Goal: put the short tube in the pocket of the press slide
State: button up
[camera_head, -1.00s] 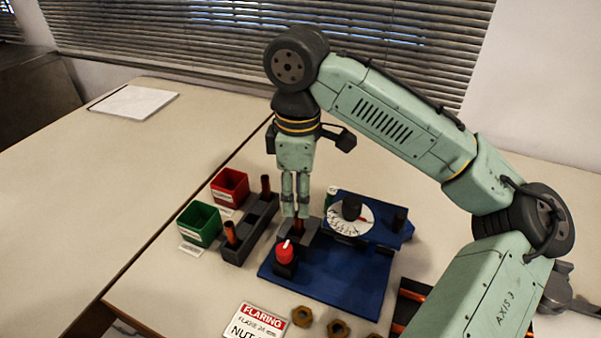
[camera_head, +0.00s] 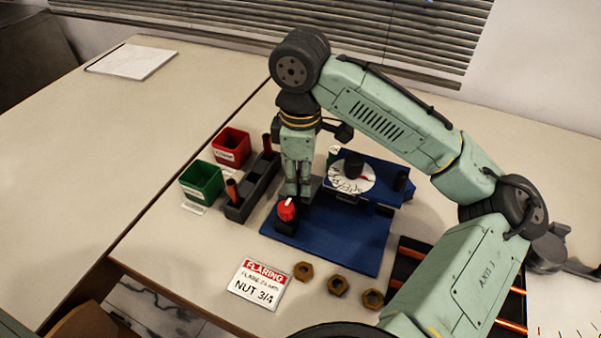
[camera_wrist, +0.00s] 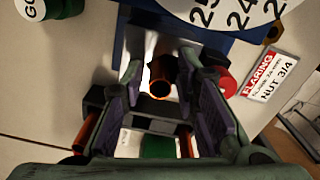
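The short tube (camera_wrist: 161,78) is copper-coloured and stands between my fingers in the wrist view, its open end toward the camera. In the head view the tube is hidden.
A dark rack (camera_head: 250,192) with two more copper tubes stands left of the press. Red (camera_head: 232,147) and green (camera_head: 202,181) bins stand beyond it. The dial gauge (camera_head: 350,178) is close to the right.

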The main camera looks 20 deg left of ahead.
grip_shut()
jog(key=shift+s+p, duration=0.15)
jog(key=shift+p, duration=0.2)
dwell(0.5)
jog(key=shift+o, duration=1.4)
grip_release()
notch_tip(320, 180, up, 12)
